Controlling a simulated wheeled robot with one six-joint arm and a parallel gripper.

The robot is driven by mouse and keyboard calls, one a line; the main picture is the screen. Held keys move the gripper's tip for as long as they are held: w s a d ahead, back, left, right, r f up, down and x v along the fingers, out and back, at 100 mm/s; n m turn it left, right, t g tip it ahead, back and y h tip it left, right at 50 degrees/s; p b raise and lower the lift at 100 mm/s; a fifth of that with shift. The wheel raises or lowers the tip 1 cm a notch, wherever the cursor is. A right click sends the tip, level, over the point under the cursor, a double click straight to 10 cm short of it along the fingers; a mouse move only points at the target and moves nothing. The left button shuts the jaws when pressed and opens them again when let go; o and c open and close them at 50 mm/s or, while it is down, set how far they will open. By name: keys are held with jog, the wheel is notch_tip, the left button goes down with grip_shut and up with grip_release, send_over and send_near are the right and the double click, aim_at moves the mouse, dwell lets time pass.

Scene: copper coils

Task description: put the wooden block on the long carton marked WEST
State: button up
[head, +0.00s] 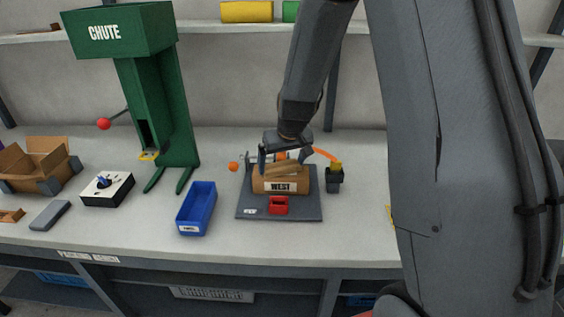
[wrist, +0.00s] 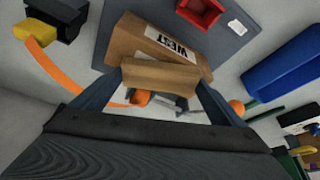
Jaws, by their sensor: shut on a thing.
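The long carton marked WEST (head: 262,184) lies on a dark grey mat (head: 247,211) on the bench. It also shows in the wrist view (wrist: 131,38), its label facing away from my gripper. My gripper (head: 284,163) is shut on the wooden block (head: 287,167), one finger at each end of it. In the wrist view the block (wrist: 160,75) lies across between the fingers and overlaps the near edge of the carton's top. The block looks slightly tilted in the head view. I cannot tell whether it touches the carton.
A small red bin (head: 278,205) stands in front of the carton. A dark holder (head: 334,182) with a yellow item and an orange strip are to the right. A blue bin (head: 197,210) and the green chute (head: 160,95) stand to the left.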

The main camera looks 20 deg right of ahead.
jog(key=shift+f, duration=0.1)
jog(key=o, duration=0.7)
jog(key=shift+o, duration=0.2)
jog(key=shift+s+r, duration=0.1)
jog(key=shift+r, duration=0.35)
jog(key=b+v, duration=0.3)
jog(key=v, duration=0.8)
jog(key=s+f+g, duration=0.1)
jog(key=s+f, duration=0.1)
jog(key=s, duration=0.4)
jog(key=s+f+g, duration=0.1)
jog(key=s+f, duration=0.2)
jog(key=s, duration=0.4)
jog(key=s+f+m+g, duration=0.1)
jog(key=s+f, duration=0.2)
jog(key=s, duration=0.4)
jog(key=shift+a, duration=0.3)
